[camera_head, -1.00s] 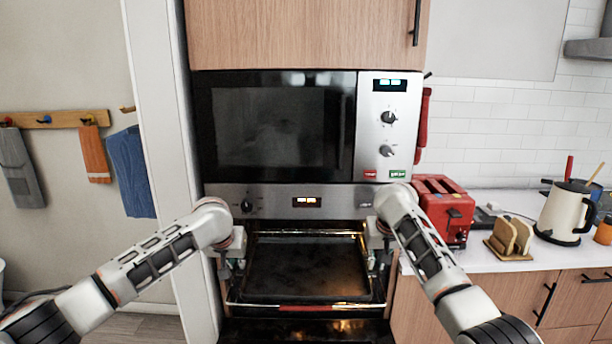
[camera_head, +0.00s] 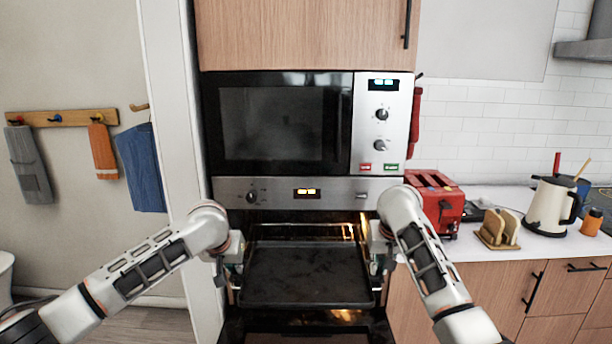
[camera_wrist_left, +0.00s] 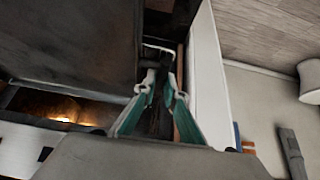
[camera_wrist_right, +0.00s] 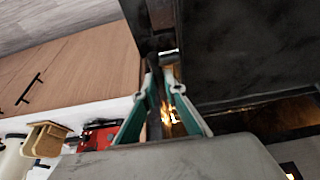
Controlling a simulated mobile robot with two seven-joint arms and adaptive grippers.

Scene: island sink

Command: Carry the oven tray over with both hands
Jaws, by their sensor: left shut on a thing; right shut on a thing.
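The dark, flat oven tray (camera_head: 305,275) is level in front of the open oven (camera_head: 300,232), partly out of its mouth. It also fills the upper left of the left wrist view (camera_wrist_left: 70,40) and the upper right of the right wrist view (camera_wrist_right: 250,50). My left gripper (camera_head: 236,268) is shut on the tray's left edge. My right gripper (camera_head: 380,262) is shut on its right edge. The tray's surface looks bare. My wrists partly hide the grasp points in the head view.
A microwave (camera_head: 280,125) sits above the oven. A cabinet side panel (camera_head: 172,150) stands close on the left. On the right counter are a red toaster (camera_head: 437,203), a toast rack (camera_head: 498,230) and a kettle (camera_head: 550,207). An orange glow shows in the oven.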

